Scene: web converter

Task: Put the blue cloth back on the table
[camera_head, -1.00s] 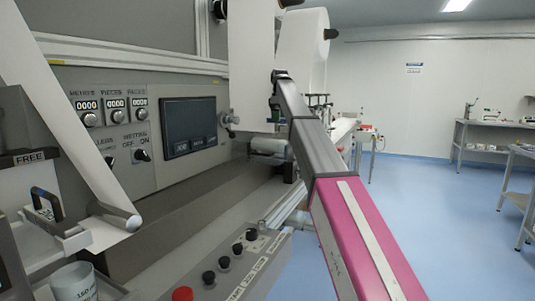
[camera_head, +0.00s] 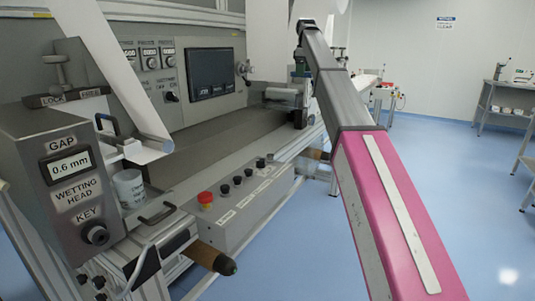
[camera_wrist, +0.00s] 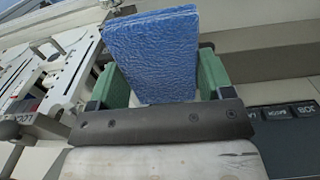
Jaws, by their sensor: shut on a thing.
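The blue cloth (camera_wrist: 152,50) is a folded, textured pad in the wrist view. It stands between the two green fingers of my gripper (camera_wrist: 163,78), which is shut on it. In the head view my arm reaches up and forward beside the machine, and the green of my gripper (camera_head: 301,70) shows small at its far end. The cloth cannot be made out there. A small table with items on it (camera_head: 384,84) stands beyond the arm. Grey benches (camera_head: 508,115) stand at the right; I cannot tell which table the task means.
White web hangs near my arm. Blue floor (camera_head: 450,190) is open at right.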

